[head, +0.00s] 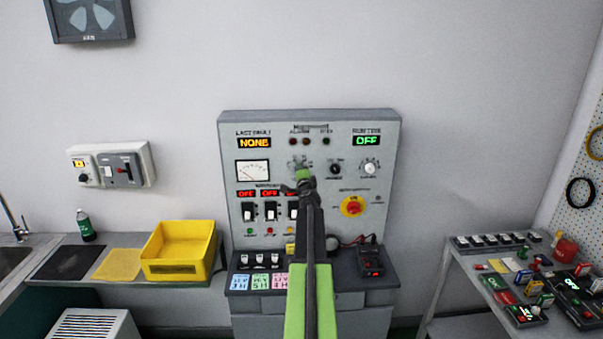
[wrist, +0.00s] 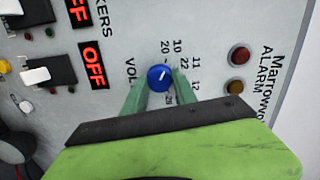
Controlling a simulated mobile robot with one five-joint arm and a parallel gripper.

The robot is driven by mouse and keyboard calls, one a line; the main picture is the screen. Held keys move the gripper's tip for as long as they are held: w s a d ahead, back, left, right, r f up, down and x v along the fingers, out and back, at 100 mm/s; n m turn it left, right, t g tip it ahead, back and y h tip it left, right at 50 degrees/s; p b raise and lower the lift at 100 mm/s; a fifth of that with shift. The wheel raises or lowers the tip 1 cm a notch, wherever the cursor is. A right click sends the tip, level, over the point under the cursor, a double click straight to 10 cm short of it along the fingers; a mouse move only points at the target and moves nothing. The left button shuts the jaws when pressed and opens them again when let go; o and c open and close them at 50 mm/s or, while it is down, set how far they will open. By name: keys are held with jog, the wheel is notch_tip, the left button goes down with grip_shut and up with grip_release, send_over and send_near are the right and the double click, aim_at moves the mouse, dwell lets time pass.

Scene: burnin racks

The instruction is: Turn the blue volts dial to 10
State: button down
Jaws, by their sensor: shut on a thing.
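The blue volts dial (wrist: 158,77) is a round knob on the grey panel. In the wrist view it sits between the two green fingers of my gripper (wrist: 160,86), which are shut on its sides. A short white mark on the dial slants up and to the right in that view. Printed numbers, among them 20, 10, 22, 11 and 12, stand around its upper and right side. The lower side of the dial scale is partly hidden by my gripper. In the head view my gripper (head: 304,178) is at the panel's upper middle and hides the dial.
A yellow bin (head: 178,250) stands on the left bench. A cluttered table (head: 530,270) stands at right.

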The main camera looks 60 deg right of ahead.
jog(key=shift+w+n, duration=0.1)
jog(key=shift+n, duration=0.3)
jog(key=c, duration=1)
grip_release()
jog(key=p+v, duration=0.1)
jog(key=v, duration=1.6)
jog(key=shift+a, duration=0.2)
